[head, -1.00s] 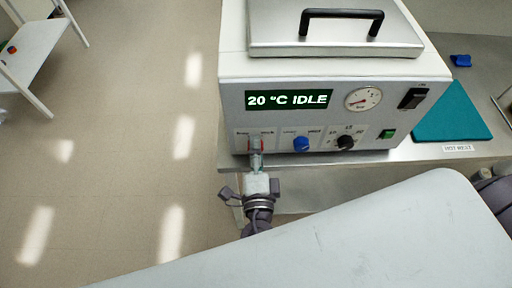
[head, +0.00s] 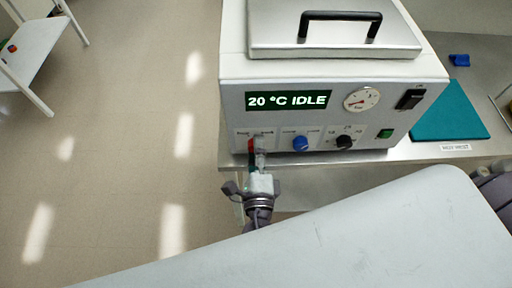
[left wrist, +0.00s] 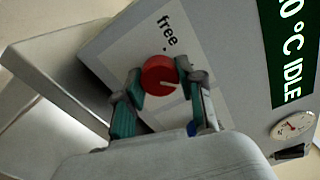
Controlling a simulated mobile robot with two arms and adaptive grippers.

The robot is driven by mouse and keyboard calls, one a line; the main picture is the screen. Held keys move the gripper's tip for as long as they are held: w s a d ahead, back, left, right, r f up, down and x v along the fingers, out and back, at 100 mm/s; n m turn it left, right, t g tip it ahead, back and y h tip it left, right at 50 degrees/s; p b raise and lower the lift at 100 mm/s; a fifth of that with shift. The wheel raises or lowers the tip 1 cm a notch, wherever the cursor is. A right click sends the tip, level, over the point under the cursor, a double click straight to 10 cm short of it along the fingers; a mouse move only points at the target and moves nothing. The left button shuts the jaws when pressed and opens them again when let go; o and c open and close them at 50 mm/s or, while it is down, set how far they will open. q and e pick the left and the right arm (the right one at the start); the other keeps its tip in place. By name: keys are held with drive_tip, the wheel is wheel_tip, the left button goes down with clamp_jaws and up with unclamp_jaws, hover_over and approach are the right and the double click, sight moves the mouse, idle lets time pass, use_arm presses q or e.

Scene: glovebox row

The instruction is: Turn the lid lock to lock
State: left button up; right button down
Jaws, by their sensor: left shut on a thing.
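The lid lock is a round red knob (head: 251,145) at the lower left of the device's front panel. In the left wrist view the red knob (left wrist: 159,74) sits between my fingertips, with a white pointer mark near its lower edge. The word "free" is printed beside it; the other label is too small to read surely. My left gripper (head: 259,158) reaches up from below and is shut on the knob; its two teal-padded fingers (left wrist: 160,95) flank it in the left wrist view. My right gripper is not in view.
The white device (head: 235,70) has a closed lid (head: 270,38) with a black handle and a display (head: 288,101) reading "20 °C IDLE". A blue knob (head: 300,143) and a black knob (head: 344,142) stand right of the red one. A teal mat (head: 452,112) lies on the bench.

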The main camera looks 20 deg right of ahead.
use_arm(q)
drive_tip(key=shift+f, duration=0.1)
drive_tip(key=o, duration=1.1)
drive_tip(key=shift+o, duration=0.2)
drive_tip(key=shift+s, duration=0.1)
drive_tip(key=v, duration=1.2)
